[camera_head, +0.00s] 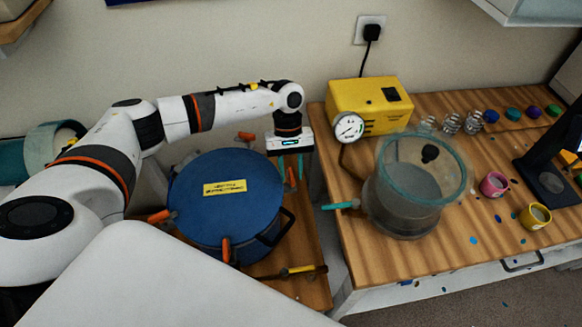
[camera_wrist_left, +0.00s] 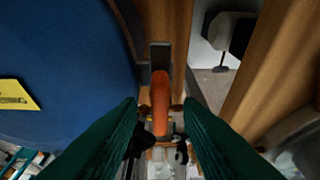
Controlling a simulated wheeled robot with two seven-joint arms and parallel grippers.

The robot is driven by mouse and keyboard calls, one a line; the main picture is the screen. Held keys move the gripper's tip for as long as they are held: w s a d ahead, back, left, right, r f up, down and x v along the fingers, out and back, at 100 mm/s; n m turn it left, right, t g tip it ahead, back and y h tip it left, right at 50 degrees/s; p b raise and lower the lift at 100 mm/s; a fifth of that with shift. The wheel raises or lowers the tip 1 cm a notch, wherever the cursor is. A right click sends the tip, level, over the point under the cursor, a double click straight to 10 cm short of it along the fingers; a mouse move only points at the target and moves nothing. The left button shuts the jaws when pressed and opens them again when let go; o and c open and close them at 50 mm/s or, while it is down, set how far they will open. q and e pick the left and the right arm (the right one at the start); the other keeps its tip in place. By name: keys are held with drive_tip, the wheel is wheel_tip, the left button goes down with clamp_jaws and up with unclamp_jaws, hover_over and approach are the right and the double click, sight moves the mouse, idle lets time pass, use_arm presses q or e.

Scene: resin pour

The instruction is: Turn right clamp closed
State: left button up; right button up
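A large pot with a blue lid (camera_head: 229,190) and a yellow label stands on a wooden top, with orange-handled clamps around its rim. The right clamp's orange handle (camera_wrist_left: 160,103) is in the middle of the left wrist view, pointing along the view beside the lid's edge. It also shows in the head view (camera_head: 291,178), partly hidden below my left gripper (camera_head: 291,170). That gripper points down at the pot's right side. Its two green fingers (camera_wrist_left: 160,118) are spread on either side of the handle, with a visible gap to it. My right gripper is not in view.
Other clamps' orange handles are at the back (camera_head: 246,137), left (camera_head: 160,215) and front (camera_head: 226,250). To the right, across a gap, a bench holds a glass chamber (camera_head: 408,205) with a teal valve handle (camera_head: 341,205), a yellow pump (camera_head: 368,105) and small cups.

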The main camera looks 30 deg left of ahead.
use_arm(q)
clamp_jaws()
drive_tip(key=shift+a+f+n+h+b, duration=0.1)
drive_tip(key=shift+n+h+b, duration=0.2)
drive_tip(key=shift+n+b, duration=0.55)
drive_tip(key=n+t+b, duration=0.1)
drive_tip(key=n+b, duration=0.2)
drive_tip(key=shift+t+h, duration=0.3)
drive_tip(key=n+t+b, duration=0.1)
drive_tip(key=n+b, duration=0.1)
drive_tip(key=n, duration=0.1)
drive_tip(key=n+t+b, duration=0.1)
drive_tip(key=n+b, duration=0.2)
drive_tip(key=shift+s+n+h, duration=0.2)
drive_tip(key=shift+n+h, duration=0.05)
drive_tip(key=shift+h, duration=0.15)
drive_tip(key=n+t+b, duration=0.1)
drive_tip(key=n+b, duration=0.1)
drive_tip(key=n, duration=0.1)
drive_tip(key=shift+s+t+b, duration=0.1)
drive_tip(key=shift+t+b, duration=0.2)
drive_tip(key=shift+r+n+t+y+b, duration=0.1)
drive_tip(key=shift+n+t+y+b, duration=0.2)
drive_tip(key=shift+n+b, duration=0.5)
drive_tip(key=shift+r+n+t+y+b, duration=0.1)
drive_tip(key=shift+n+t+y+b, duration=0.2)
drive_tip(key=shift+n, duration=0.8)
